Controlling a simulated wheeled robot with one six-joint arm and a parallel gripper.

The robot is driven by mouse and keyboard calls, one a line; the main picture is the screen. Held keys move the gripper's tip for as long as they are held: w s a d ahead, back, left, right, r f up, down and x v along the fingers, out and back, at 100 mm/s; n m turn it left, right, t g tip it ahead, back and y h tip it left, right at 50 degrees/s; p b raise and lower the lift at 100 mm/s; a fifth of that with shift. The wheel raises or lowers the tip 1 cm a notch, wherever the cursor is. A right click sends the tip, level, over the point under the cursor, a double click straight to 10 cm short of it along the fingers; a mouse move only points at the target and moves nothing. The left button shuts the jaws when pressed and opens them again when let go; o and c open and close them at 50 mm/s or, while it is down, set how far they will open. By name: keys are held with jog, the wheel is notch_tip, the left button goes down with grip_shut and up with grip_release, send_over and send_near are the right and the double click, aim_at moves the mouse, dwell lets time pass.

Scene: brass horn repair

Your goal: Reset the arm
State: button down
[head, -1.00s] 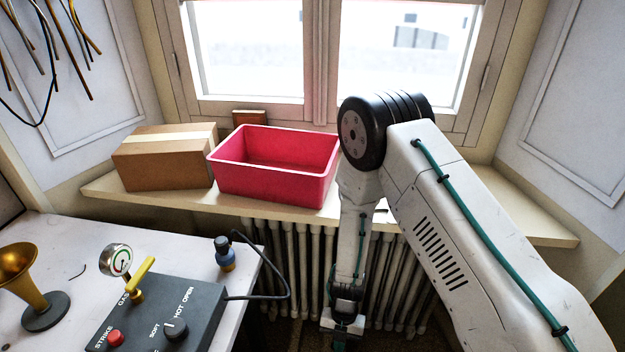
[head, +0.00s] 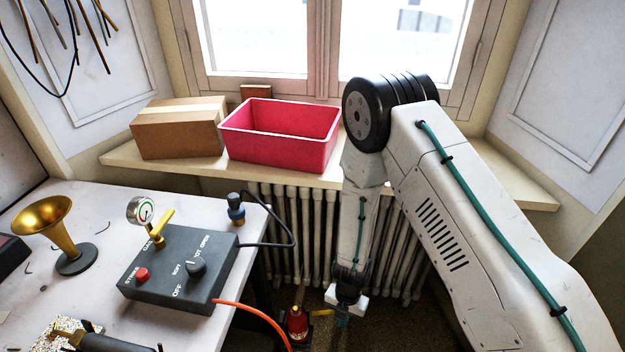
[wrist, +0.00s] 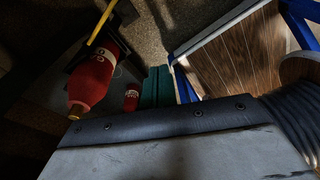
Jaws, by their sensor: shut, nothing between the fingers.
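My gripper (head: 342,320) hangs low at the end of my arm, in front of the radiator and near the dark floor. Its teal fingers show at the centre of the wrist view (wrist: 158,84), pressed together with nothing between them. My arm bends at a high black elbow joint and the forearm points down. The fingertips are partly hidden in the head view.
A workbench (head: 95,205) at left carries a grey control box (head: 180,268) and brass horn (head: 48,222). A red bottle (head: 298,324) stands on the floor beside the gripper. A pink bin (head: 280,148) and cardboard box (head: 178,135) sit on the sill.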

jog(key=w+d+r+m+t+h, duration=0.3)
jog(key=w+d+r+m, duration=0.25)
jog(key=r, duration=0.55)
jog(key=w+d+r+m+t+h, duration=0.2)
jog(key=w+d+r+m, duration=0.4)
jog(key=r, duration=0.4)
jog(key=s+d+r+m+g+h, duration=0.1)
jog(key=s+d+r+m, duration=0.25)
jog(key=r, duration=0.25)
jog(key=s+d+r+m+g, duration=0.2)
jog(key=s+r+m, duration=0.2)
jog(key=s+r, duration=0.15)
jog(key=s+d+r+m+g+h, duration=0.1)
jog(key=s+d+r+m, duration=0.25)
jog(key=r, duration=0.35)
jog(key=s+a+r+m+t+y, duration=0.2)
jog(key=s+r+m+y, duration=0.4)
jog(key=s+r, duration=0.8)
jog(key=s+m, duration=0.2)
jog(key=shift+s+a+r, duration=0.25)
jog(key=shift+s+r, duration=0.1)
jog(key=shift+s, duration=0.05)
